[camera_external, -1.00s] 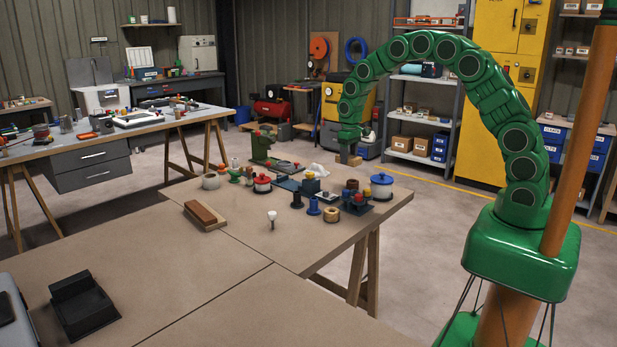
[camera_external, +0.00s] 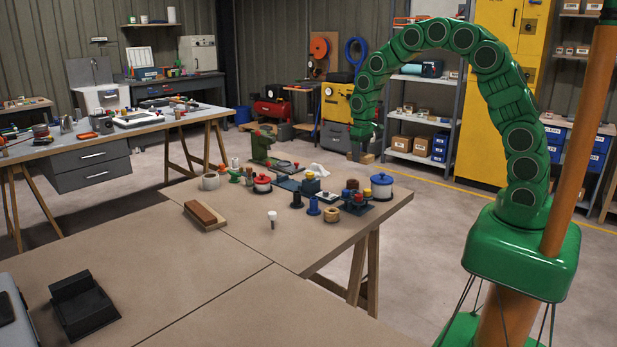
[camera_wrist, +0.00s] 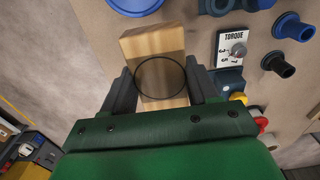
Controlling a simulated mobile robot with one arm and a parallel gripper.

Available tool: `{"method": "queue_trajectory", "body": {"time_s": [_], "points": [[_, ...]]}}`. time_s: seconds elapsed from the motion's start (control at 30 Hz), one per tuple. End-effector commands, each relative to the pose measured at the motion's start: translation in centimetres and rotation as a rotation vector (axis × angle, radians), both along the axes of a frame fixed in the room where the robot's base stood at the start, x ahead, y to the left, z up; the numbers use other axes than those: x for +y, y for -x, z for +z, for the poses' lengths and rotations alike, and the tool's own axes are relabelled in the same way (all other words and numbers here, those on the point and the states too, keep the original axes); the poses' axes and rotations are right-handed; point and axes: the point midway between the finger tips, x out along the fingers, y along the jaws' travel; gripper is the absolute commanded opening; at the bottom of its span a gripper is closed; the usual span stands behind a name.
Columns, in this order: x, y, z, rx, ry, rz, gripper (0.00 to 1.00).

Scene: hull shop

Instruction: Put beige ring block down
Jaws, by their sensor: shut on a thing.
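The beige ring block (camera_wrist: 152,42) is a pale wooden block with a thin black ring on its face, seen in the wrist view. My gripper (camera_wrist: 163,92) is shut on it, one dark finger on each side. In the external view, my gripper (camera_external: 360,144) points down beyond the back right of the workbench (camera_external: 384,219). The block (camera_external: 366,158) shows only as a small tan patch below the fingers there. I cannot tell its height above the bench.
A blue-lidded pot (camera_external: 382,187) stands near the bench's right corner. Dark and blue spools (camera_external: 313,206), a wooden ring (camera_external: 331,214) and other small parts crowd the bench. A torque panel (camera_wrist: 232,47) lies right of the block. The bench front is mostly clear.

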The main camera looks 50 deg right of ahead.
Motion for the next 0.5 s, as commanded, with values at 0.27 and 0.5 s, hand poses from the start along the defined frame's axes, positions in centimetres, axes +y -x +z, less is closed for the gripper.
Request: {"method": "queue_trajectory", "body": {"time_s": [0.27,0.5], "points": [[6.3,0.5,0.1,0.0,0.001,0.142,0.26],[13.3,1.9,0.1,0.0,0.0,0.307,0.26]]}}
